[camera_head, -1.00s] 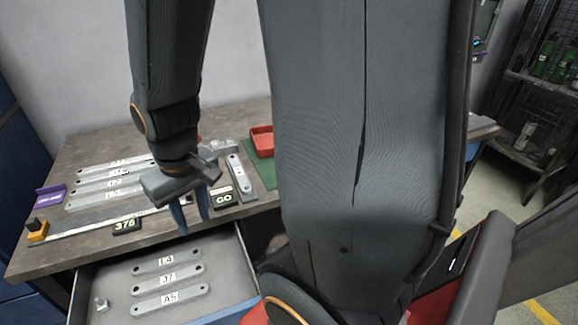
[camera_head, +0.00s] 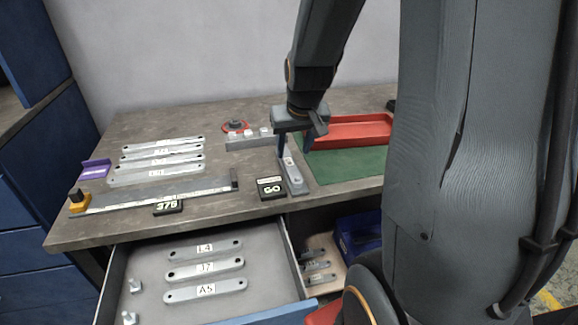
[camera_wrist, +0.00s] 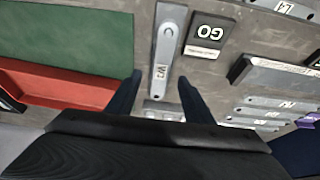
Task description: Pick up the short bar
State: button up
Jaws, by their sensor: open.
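A single grey bar (camera_head: 294,180) with a white label lies by the green mat, beside the black GO block (camera_head: 271,187). In the wrist view this bar (camera_wrist: 170,38) runs up from between my fingers. My gripper (camera_head: 296,146) is open over the bar's far end, pointing down; its fingertips (camera_wrist: 160,80) are on either side of the bar in the picture. I cannot tell how high they are above it. Several longer-looking grey bars (camera_head: 160,160) lie in a row at the table's left. The open drawer holds three more labelled bars (camera_head: 205,268).
A grey stepped block (camera_head: 250,142) lies close to the gripper's left. A ruler (camera_head: 150,197) and the 376 block (camera_head: 168,207) lie left of GO. The drawer (camera_head: 270,250) stands open in front.

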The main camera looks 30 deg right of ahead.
aim_at(289, 162)
jog(key=shift+w+p+x, duration=0.1)
jog(key=shift+p+x, duration=0.2)
jog(key=shift+x, duration=1.2)
jog(key=shift+w+p+x, duration=0.15)
jog(key=shift+p+x, duration=0.1)
jog(key=shift+x, duration=1.2)
jog(key=shift+a, duration=0.15)
grip_shut()
jog(key=shift+r, duration=0.15)
